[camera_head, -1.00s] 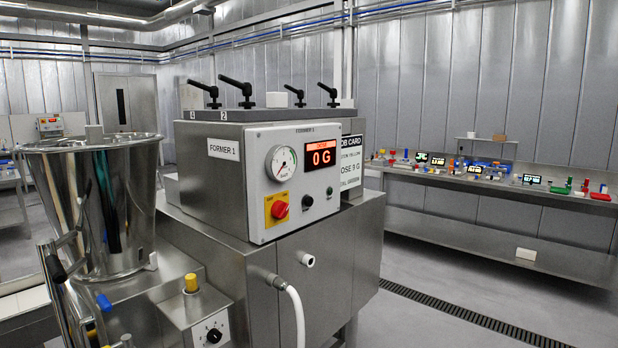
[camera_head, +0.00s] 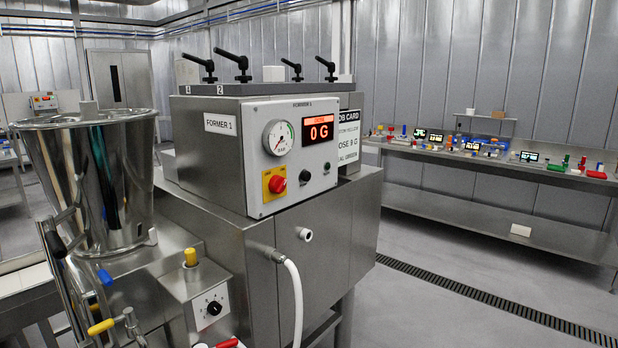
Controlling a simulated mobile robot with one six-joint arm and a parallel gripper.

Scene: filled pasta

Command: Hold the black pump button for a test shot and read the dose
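The steel machine labelled FORMER 1 (camera_head: 221,124) stands in the middle of the view. Its white control panel (camera_head: 272,181) faces me. A small black round button (camera_head: 305,176) sits on the panel, right of a red knob on a yellow plate (camera_head: 280,183). I see no label for the black button that I can read. The dose display (camera_head: 318,130) above it is lit and reads 0 G. A job card (camera_head: 348,138), partly hidden behind the panel, carries a dose in grams; its digit is blurred. My gripper is not in view.
A steel hopper (camera_head: 96,180) stands at the left. In front are a yellow-topped post (camera_head: 190,257), a box with a black dial (camera_head: 209,308) and a white hose (camera_head: 294,300). A bench (camera_head: 500,166) with several coloured items stands at the right. The floor between is clear.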

